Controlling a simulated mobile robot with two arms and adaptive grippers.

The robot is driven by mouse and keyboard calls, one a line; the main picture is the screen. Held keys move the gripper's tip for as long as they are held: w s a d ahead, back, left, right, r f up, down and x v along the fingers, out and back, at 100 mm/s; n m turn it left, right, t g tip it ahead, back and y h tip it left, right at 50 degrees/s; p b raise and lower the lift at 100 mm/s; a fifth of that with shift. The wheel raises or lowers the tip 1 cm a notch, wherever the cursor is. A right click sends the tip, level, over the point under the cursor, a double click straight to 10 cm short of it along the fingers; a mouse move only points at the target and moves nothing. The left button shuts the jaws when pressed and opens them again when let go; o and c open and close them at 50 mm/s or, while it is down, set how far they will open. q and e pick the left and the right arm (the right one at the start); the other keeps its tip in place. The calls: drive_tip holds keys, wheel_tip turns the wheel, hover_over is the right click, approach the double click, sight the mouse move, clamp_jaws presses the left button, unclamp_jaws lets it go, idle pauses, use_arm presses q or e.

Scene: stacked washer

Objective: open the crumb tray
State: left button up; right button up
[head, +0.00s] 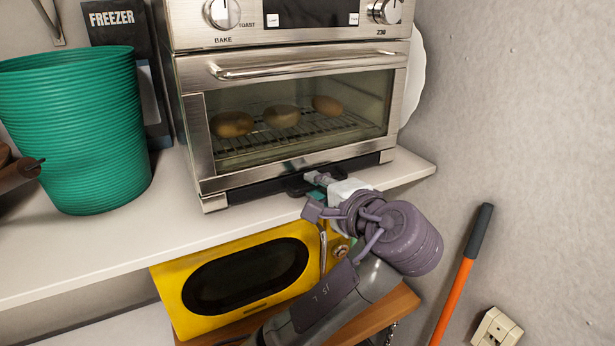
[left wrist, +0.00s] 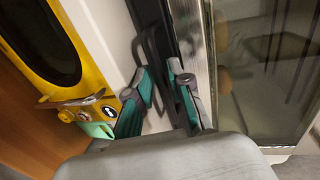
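The crumb tray (head: 258,190) is a dark strip under the toaster oven's glass door, with a dark handle (head: 297,186) near its middle. In the left wrist view the dark handle loop (left wrist: 146,45) stands out from the tray front. My left gripper (head: 313,181) is at the tray handle in the head view, its far parts partly hidden by my arm. In the left wrist view its two teal and grey fingers (left wrist: 160,72) are apart, with part of the handle between them. I cannot tell whether they touch it. My right gripper is not in view.
The toaster oven (head: 290,65) holds several brown round items behind its closed door. It stands on a white shelf (head: 110,240). A green ribbed bin (head: 75,130) is at the left. A yellow appliance (head: 240,281) sits below the shelf. An orange-handled pole (head: 457,290) leans at the right.

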use_arm(q)
drive_tip(key=shift+s+d+r, duration=0.15)
drive_tip(key=shift+s+d, duration=0.1)
drive_tip(key=shift+s, duration=0.15)
drive_tip(key=shift+c, duration=0.2)
clamp_jaws()
drive_tip(key=shift+a, duration=0.15)
